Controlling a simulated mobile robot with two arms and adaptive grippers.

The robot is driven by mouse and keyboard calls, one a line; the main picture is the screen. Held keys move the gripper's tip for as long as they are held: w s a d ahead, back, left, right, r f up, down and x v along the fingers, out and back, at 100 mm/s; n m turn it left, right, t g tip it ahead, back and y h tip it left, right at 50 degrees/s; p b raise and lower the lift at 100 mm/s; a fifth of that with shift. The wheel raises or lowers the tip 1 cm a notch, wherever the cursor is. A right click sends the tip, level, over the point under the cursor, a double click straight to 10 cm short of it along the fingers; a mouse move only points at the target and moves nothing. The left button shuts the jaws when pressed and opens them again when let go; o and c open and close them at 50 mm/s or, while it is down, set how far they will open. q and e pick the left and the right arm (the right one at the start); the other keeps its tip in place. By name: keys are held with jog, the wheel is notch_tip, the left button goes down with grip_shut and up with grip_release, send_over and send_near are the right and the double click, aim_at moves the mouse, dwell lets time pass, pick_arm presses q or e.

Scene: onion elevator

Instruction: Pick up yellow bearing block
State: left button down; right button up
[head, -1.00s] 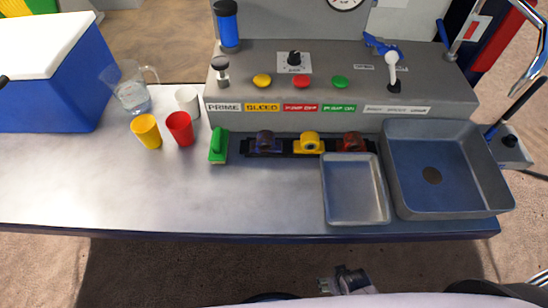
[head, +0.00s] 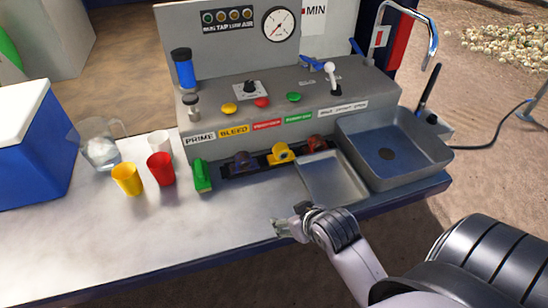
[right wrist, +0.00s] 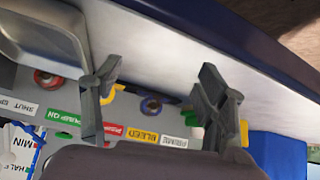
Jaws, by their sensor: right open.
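The yellow bearing block (head: 281,153) sits in a black rail (head: 232,173) along the front of the grey console, between a dark purple block (head: 242,160) and a red block (head: 317,143). In the right wrist view the yellow block (right wrist: 112,92) is partly hidden behind a finger; the purple block (right wrist: 151,105) and red block (right wrist: 47,78) also show there. My right gripper (head: 278,230) is open and empty over the front part of the table, apart from the yellow block and on the near side of it. My left gripper is not in view.
A grey tray (head: 355,198) and a sink (head: 440,155) lie right of the rail. A green block (head: 202,176), a red cup (head: 161,170), a yellow cup (head: 127,181), a white cup, a pitcher and a blue cooler (head: 30,150) stand left. The front left tabletop is clear.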

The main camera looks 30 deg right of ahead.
jog(key=w+d+r+m+t+h, duration=0.2)
jog(key=w+d+r+m+t, duration=0.15)
jog(key=w+d+r, duration=0.45)
jog(key=p, duration=0.1)
send_near(283, 148)
jog(key=shift+n, duration=0.45)
jog(key=x, duration=0.5)
jog(key=shift+d+f, duration=0.1)
jog(key=shift+d, duration=0.1)
jog(key=shift+w+d+f, duration=0.1)
jog(key=shift+w+f, duration=0.15)
jog(key=shift+w, duration=0.15)
jog(key=shift+w+f+p, duration=0.25)
jog(key=shift+w+p, duration=0.25)
jog(key=shift+w, duration=0.1)
jog(key=x, duration=0.4)
jog(key=shift+p, duration=0.3)
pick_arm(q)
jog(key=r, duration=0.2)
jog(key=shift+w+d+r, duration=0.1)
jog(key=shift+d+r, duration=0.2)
pick_arm(e)
jog(key=shift+s, duration=0.1)
jog(key=shift+c, duration=0.4)
jog(key=c, duration=1.5)
jog(key=shift+t, duration=0.25)
grip_shut()
